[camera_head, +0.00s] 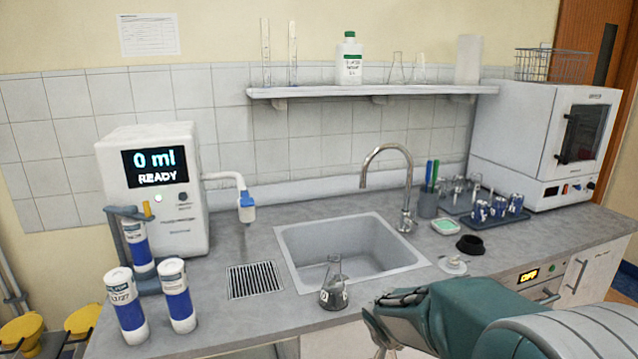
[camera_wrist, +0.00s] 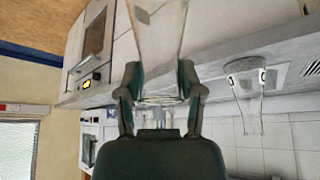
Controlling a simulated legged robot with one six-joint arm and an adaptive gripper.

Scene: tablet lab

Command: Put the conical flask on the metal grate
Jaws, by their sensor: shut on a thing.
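My gripper (camera_head: 384,318) is in front of the counter edge, right of the sink's front. In the wrist view my gripper (camera_wrist: 160,88) is shut on a clear glass vessel (camera_wrist: 157,35), which widens away from the jaws like a conical flask held by its neck. In the head view my gripper and arm mostly hide it. The metal grate (camera_head: 255,280) is set in the counter left of the sink, bare, and apart from my gripper. Another conical flask (camera_head: 333,288), labelled, stands upright on the counter before the sink; it also shows in the wrist view (camera_wrist: 246,76).
The sink (camera_head: 350,250) with its faucet (camera_head: 405,215) lies right of the grate. The dispenser (camera_head: 155,190) and white-blue bottles (camera_head: 178,295) stand left of the grate.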

